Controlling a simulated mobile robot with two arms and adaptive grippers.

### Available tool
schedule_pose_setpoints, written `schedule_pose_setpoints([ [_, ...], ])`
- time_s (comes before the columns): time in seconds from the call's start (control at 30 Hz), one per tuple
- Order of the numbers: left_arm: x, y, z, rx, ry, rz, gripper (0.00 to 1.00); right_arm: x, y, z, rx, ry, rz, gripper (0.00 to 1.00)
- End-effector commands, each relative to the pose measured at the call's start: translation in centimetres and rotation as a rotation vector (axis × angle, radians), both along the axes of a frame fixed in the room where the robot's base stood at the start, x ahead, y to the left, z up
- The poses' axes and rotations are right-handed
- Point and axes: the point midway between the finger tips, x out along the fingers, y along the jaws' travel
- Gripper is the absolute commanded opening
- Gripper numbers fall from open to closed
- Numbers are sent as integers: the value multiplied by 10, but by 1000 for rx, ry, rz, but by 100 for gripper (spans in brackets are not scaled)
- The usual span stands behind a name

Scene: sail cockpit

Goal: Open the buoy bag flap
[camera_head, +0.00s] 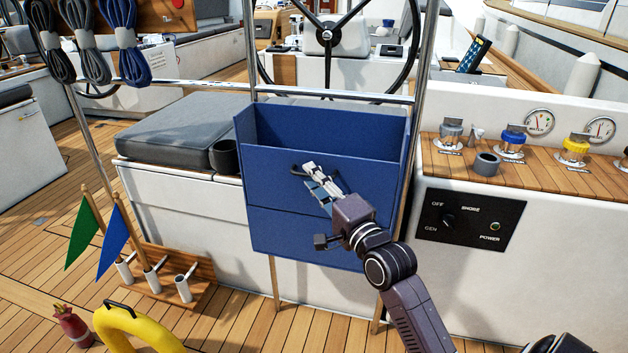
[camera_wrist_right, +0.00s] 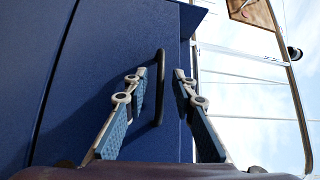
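The buoy bag (camera_head: 325,135) is a blue box-shaped bag on the rail in the middle of the head view. Its top shows an open compartment. Its front flap (camera_head: 275,180) hangs upright, with a seam across its lower part. A black handle (camera_wrist_right: 160,88) on the flap shows in the wrist view; in the head view my fingers partly cover it. My right gripper (camera_head: 309,174) is at the handle. In the wrist view its fingers (camera_wrist_right: 159,80) are apart, with the handle between them and no clear grip on it. My left gripper is not in view.
A grey cushioned bench (camera_head: 180,130) with a dark cup holder (camera_head: 224,157) is left of the bag. A white console (camera_head: 470,275) with a switch panel (camera_head: 470,220) stands to the right. Flags in a wooden holder (camera_head: 155,275) and a yellow ring (camera_head: 135,328) are at lower left.

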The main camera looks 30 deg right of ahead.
Motion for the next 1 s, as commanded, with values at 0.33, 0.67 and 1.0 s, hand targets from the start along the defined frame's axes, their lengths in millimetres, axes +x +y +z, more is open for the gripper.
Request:
schedule_pose_setpoints([
  [0.33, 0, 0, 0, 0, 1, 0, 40, 0, 0, 0, 0, 0, 0, 10],
  [0.67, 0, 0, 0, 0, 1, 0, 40, 0, 0, 0, 0, 1, 0, 0],
  [1.0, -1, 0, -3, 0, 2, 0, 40, -1, 1, -2, -5, -4, 0, 0],
])
